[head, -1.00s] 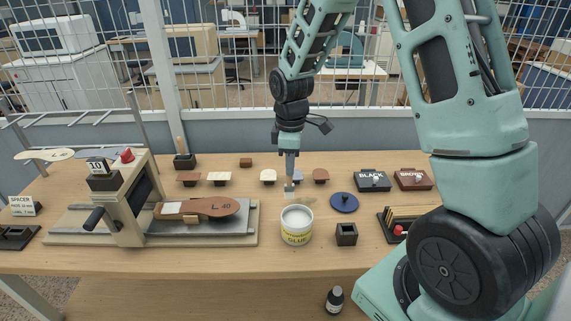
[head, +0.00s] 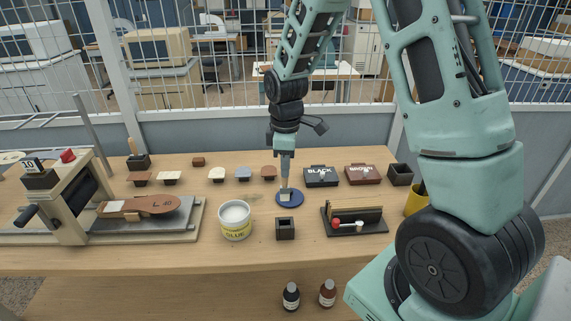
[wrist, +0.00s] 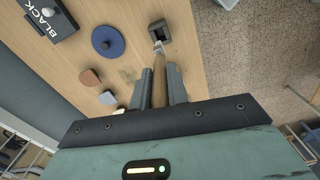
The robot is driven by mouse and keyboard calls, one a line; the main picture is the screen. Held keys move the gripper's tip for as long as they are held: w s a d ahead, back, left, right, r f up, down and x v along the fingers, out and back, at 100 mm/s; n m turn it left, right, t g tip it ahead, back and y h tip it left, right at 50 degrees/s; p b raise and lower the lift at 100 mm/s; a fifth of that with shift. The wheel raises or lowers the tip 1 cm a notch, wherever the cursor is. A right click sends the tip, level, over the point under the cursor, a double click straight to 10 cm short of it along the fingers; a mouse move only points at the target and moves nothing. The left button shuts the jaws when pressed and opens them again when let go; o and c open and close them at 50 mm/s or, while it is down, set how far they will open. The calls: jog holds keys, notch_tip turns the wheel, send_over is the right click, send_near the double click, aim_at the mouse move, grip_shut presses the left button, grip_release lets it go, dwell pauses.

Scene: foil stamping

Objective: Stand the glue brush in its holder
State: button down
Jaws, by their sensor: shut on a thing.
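My gripper (head: 285,153) is shut on the wooden handle of the glue brush (wrist: 158,82). In the head view the brush (head: 285,184) hangs about upright, pale bristles down, in front of the blue disc with a dark knob. A small dark square open-topped box (head: 285,229), seemingly the holder, stands on the table nearer the camera than the brush. In the wrist view the bristle end points towards this box (wrist: 159,30) and looks close to its edge. The brush is outside the box. The brush's exact height above the table is hard to tell.
The open glue tub (head: 235,221) stands left of the box. The blue disc (head: 290,203) lies behind it. A rack with a red-knobbed tool (head: 357,228) is to the right. A stamping press (head: 75,205) is at left. BLACK (head: 321,177) and BROWN (head: 362,174) pads are behind.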

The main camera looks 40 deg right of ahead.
aim_at(285, 200)
jog(key=shift+f+b, duration=4.4)
jog(key=shift+f, duration=2.6)
jog(key=c, duration=1.3)
grip_release()
notch_tip(285, 200, up, 18)
jog(key=b, duration=0.2)
jog(key=shift+f+b, duration=0.25)
jog(key=shift+b, duration=0.1)
